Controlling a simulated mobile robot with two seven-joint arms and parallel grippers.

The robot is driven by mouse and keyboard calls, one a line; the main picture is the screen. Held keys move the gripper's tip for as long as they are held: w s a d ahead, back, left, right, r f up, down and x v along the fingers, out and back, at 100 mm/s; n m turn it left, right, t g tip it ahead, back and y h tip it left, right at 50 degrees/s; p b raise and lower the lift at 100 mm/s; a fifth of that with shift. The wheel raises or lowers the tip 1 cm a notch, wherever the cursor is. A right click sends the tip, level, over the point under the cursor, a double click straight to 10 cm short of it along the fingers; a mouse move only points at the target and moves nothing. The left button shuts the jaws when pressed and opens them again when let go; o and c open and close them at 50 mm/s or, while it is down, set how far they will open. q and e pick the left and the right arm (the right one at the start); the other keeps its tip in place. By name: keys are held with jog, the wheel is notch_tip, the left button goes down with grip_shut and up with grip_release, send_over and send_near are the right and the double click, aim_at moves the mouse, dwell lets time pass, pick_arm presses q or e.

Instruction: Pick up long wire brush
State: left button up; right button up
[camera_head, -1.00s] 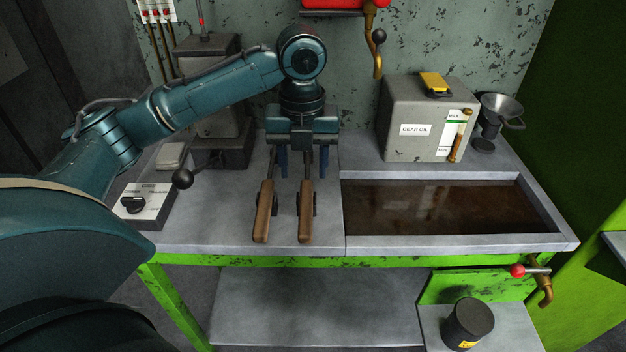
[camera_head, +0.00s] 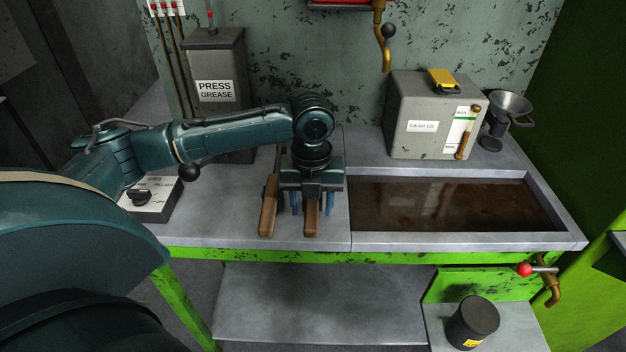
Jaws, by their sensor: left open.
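Two wooden-handled tools, which look like wire brushes, lie side by side on the grey bench with their handles towards me. The left wooden handle (camera_head: 268,214) shows clear of the gripper. The right wooden handle (camera_head: 312,219) sticks out under my left gripper (camera_head: 312,208). That gripper points down, open, with one blue finger on each side of the right handle. I cannot tell whether the fingers touch it. The far ends of both tools are hidden by my gripper and arm, so I cannot tell which is the longer. My right gripper is not in view.
A sunken tray of brown liquid (camera_head: 440,205) fills the bench's right part. Behind it stand a gear oil box (camera_head: 420,130) and a funnel (camera_head: 510,105). A press grease container (camera_head: 215,115) and a switch box (camera_head: 150,205) are at left.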

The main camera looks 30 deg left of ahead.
pick_arm(q)
grip_shut()
dwell(0.4)
